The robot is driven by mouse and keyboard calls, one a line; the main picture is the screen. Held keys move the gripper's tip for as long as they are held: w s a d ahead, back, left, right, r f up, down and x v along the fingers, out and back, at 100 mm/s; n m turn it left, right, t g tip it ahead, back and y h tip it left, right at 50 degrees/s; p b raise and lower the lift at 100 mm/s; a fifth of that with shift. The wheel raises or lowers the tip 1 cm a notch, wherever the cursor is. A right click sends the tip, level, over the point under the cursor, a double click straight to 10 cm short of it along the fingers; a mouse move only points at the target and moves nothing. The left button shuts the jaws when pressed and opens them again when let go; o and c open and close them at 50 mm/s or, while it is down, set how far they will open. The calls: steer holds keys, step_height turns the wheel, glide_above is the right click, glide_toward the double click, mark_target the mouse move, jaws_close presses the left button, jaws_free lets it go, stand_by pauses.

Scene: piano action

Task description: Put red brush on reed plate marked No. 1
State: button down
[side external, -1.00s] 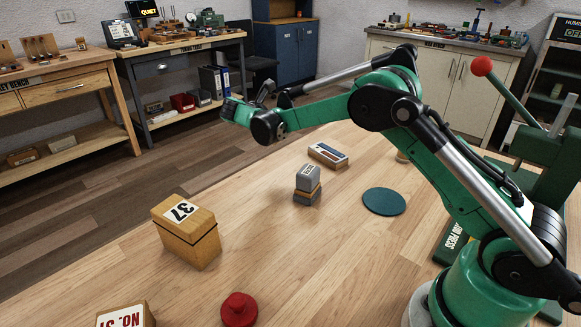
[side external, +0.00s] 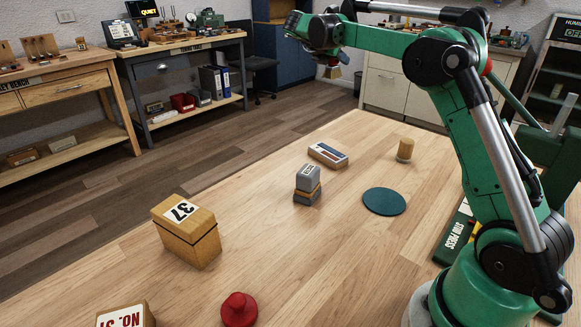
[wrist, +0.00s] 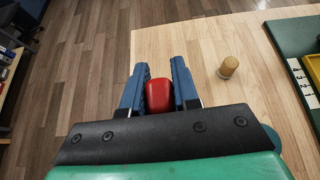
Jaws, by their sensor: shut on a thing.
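The red brush (wrist: 160,96) is held between the blue fingers of my gripper (wrist: 160,68) in the wrist view. Only its rounded red top shows there. In the side view my gripper (side external: 332,60) is raised beyond the far edge of the bench, with a tan end (side external: 333,73) hanging below it. A reed plate marked No. 1 cannot be made out.
On the bench (side external: 285,240) stand a wooden box marked 37 (side external: 187,235), a grey-topped block (side external: 307,180), a wooden block (side external: 327,155), a green disc (side external: 384,202), a cork-like cylinder (side external: 404,149) and a red knob (side external: 239,309). The bench's middle is clear.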

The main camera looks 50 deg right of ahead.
steer(key=f, duration=1.9)
steer(key=shift+s+d+f, duration=0.15)
steer(key=shift+d+f, duration=0.05)
steer(key=shift+f, duration=0.15)
steer(key=shift+f, duration=0.15)
steer(key=c, duration=0.7)
jaws_free()
steer(key=shift+o, duration=0.2)
